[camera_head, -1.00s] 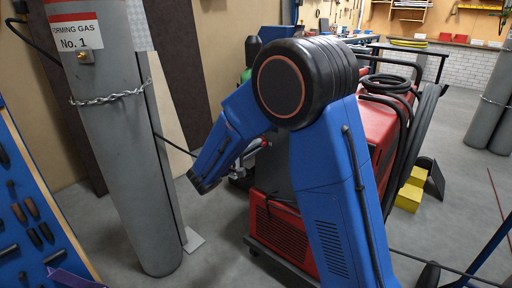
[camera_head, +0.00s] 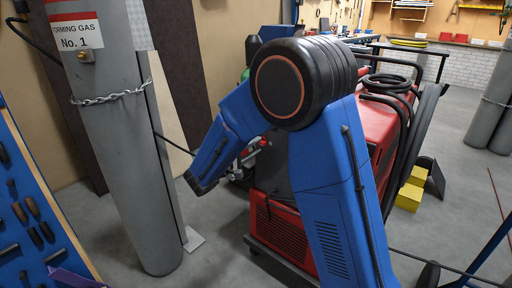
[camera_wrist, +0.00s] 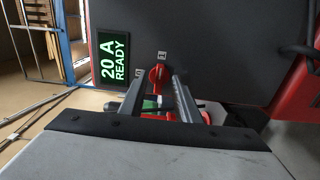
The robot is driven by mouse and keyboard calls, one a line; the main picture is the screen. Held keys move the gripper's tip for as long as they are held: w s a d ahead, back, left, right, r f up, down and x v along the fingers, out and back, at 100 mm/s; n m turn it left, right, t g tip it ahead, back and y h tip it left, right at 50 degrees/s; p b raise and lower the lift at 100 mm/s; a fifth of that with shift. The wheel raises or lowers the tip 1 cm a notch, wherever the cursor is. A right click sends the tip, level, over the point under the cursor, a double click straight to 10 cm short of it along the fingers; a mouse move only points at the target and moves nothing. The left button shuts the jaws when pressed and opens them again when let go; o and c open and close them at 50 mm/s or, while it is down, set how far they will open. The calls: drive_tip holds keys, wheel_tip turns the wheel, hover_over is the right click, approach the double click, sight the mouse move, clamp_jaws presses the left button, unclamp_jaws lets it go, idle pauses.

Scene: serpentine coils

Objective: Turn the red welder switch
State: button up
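The red welder switch (camera_wrist: 158,76) shows in the wrist view on a dark panel, its handle pointing roughly toward the "1" mark. A second mark sits to its left. Beside it a lit green display (camera_wrist: 112,59) reads "20 A READY", turned sideways. My gripper (camera_wrist: 160,80) has its two fingers apart, with the switch appearing between their tips; I cannot tell whether either finger touches it. The red welder (camera_head: 285,233) stands behind my arm in the head view. The switch is not clear there, and my arm hides much of the panel.
A grey gas cylinder (camera_head: 125,165), held by a chain, stands left of my arm. A blue tool board (camera_head: 35,215) is at the left edge. Black cables (camera_head: 388,84) hang on the welder. Yellow blocks (camera_head: 411,190) lie on the floor to the right.

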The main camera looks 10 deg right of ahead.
drive_tip(key=v, duration=1.6)
drive_tip(key=shift+s+a, duration=0.1)
drive_tip(key=s+d+m+g+y, duration=0.2)
drive_tip(key=s+d+g, duration=0.3)
drive_tip(key=d, duration=0.5)
drive_tip(key=s+d+m+g+y, duration=0.2)
drive_tip(key=s+d+g, duration=0.1)
drive_tip(key=s+d, duration=0.65)
drive_tip(key=s+d+m+t+y, duration=0.2)
drive_tip(key=s+y, duration=0.8)
drive_tip(key=s, duration=0.7)
drive_tip(key=shift+s+m+y, duration=0.3)
drive_tip(key=shift+s+m, duration=0.05)
drive_tip(key=shift+m, duration=0.15)
